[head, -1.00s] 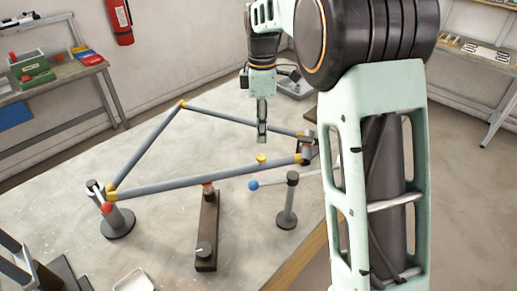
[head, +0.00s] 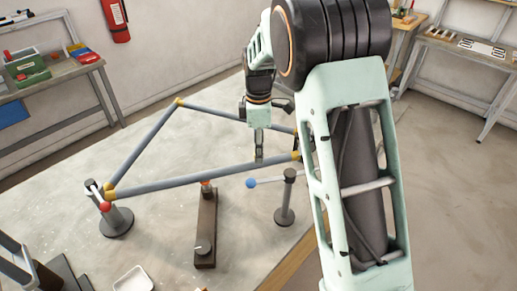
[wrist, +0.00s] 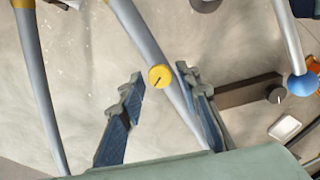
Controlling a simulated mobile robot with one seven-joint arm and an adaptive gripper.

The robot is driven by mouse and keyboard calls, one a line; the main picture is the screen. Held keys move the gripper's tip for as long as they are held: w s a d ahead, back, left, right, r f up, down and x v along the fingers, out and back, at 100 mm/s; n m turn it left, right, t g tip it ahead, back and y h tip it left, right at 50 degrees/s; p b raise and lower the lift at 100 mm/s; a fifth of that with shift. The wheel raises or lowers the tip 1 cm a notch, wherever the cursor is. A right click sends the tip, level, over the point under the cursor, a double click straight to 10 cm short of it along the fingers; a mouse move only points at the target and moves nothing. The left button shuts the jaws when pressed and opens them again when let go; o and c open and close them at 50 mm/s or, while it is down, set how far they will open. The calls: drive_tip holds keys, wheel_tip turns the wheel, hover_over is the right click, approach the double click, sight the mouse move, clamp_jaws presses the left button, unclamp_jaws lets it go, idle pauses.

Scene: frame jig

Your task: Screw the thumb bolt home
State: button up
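The thumb bolt (wrist: 160,76) shows in the wrist view as a round yellow head with a dark line across it, on the grey frame tube (wrist: 139,28). My gripper (wrist: 158,74) is open, its two blue-padded fingers on either side of the bolt head with gaps visible. I cannot tell how far the tips stand above it. In the head view my gripper (head: 259,159) points down at the near frame tube (head: 190,179), towards its right end, and the bolt head is hidden there.
A post (head: 285,205) with a blue ball lever (head: 250,183) stands right of the gripper. A brown bar fixture (head: 206,230) lies under the near tube. A red ball (head: 105,207) sits by the left post (head: 117,222). A white tray (head: 133,280) is at the front.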

clamp_jaws()
drive_tip(key=shift+m, duration=0.4)
